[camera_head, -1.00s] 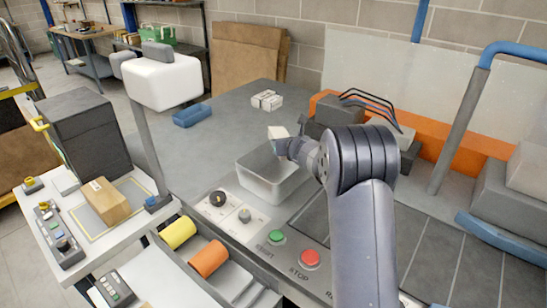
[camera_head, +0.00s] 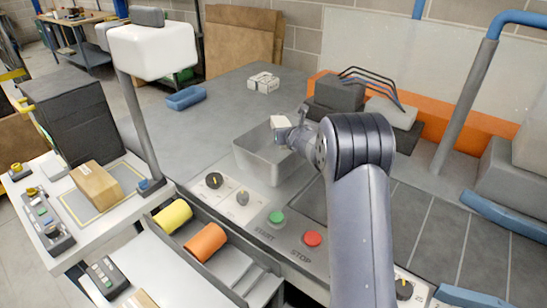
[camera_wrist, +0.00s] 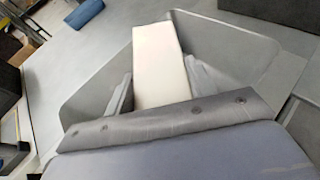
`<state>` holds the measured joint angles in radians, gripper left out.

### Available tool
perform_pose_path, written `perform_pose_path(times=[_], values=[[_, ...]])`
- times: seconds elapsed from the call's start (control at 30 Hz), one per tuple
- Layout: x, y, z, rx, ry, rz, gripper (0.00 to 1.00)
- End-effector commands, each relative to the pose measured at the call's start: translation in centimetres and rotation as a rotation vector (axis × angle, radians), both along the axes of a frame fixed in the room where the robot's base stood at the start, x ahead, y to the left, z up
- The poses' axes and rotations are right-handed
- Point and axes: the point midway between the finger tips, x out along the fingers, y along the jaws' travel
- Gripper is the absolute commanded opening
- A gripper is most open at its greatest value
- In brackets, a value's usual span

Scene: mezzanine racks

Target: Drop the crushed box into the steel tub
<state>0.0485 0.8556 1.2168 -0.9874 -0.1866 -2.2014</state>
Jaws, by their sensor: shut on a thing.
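The steel tub (camera_head: 262,166) is a grey open-topped bin on the grey worktop, near the middle of the head view. In the wrist view its sloping walls (camera_wrist: 245,55) surround the view below my gripper. My gripper (camera_head: 290,131) is over the tub and shut on a pale, plain box (camera_head: 281,122), apparently the crushed box. In the wrist view the box (camera_wrist: 162,60) is a long white block between the two grey fingers (camera_wrist: 162,92). Its lower end is hidden behind my wrist, and crushing is not clear.
A white carton (camera_head: 263,82) and a blue tray (camera_head: 186,98) lie behind the tub. A brown box (camera_head: 96,185) sits on the left side table. Green (camera_head: 277,218) and red (camera_head: 313,239) buttons are in front. A grey post (camera_head: 465,105) stands at right.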

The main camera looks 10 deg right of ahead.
Motion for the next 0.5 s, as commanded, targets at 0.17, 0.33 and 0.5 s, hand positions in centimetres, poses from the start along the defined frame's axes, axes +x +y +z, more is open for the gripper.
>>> perform_pose_path(times=[0.17,0.33,0.5], values=[[0.01,0.01,0.13,0.000,-0.001,0.000,0.27],[0.00,0.01,0.12,0.000,-0.001,0.000,0.66],[0.01,0.00,0.09,0.000,0.000,0.000,0.78]])
